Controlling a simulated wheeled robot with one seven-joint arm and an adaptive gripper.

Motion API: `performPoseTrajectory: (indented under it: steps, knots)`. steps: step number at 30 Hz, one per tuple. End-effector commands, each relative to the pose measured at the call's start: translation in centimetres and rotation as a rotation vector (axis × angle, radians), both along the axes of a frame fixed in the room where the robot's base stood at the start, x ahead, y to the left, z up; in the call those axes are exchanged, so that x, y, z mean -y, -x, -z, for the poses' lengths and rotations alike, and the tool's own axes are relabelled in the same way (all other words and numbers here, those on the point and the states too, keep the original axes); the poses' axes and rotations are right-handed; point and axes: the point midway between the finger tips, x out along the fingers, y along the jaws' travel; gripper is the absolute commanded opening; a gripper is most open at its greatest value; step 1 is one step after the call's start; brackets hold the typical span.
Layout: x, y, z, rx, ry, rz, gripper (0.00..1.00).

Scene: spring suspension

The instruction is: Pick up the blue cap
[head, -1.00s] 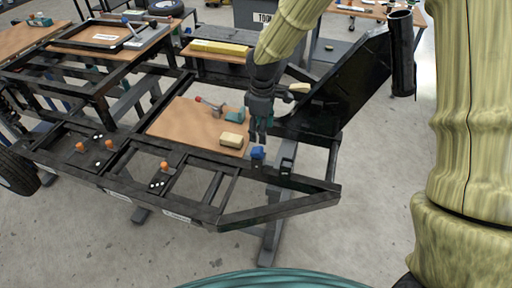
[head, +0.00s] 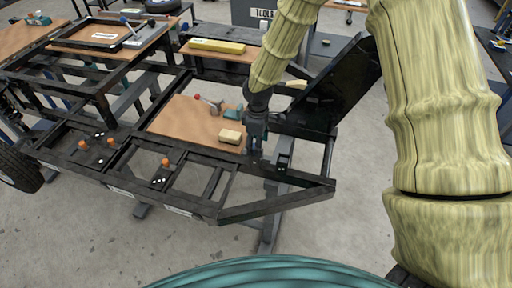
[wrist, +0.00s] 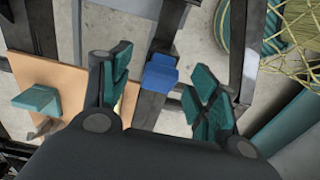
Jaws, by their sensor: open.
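The blue cap (wrist: 161,76) shows in the wrist view on a dark frame bar, in the gap between my two fingers. My gripper (wrist: 160,90) is open, with one teal-padded finger on each side of the cap, and I see no clear contact. In the head view my gripper (head: 255,150) points down over the frame's front-right bar and largely hides the cap.
A brown board (head: 180,122) lies on the frame, with a tan block (head: 230,136) on it near my gripper. A dark slanted panel (head: 335,85) stands behind to the right. A small dark bracket (head: 283,162) sits on the bar right of my gripper.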

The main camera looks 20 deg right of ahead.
Motion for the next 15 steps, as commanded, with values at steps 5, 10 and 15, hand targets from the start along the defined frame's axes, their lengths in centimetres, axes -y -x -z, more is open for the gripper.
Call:
performPoseTrajectory:
  steps: [5,10,15]
  knots:
    - [0.0,0.0,1.2,-0.001,0.001,-0.001,0.61]
    - [0.0,0.0,1.8,0.001,0.001,0.0,0.61]
    - [0.0,0.0,1.8,0.001,0.0,0.0,0.61]
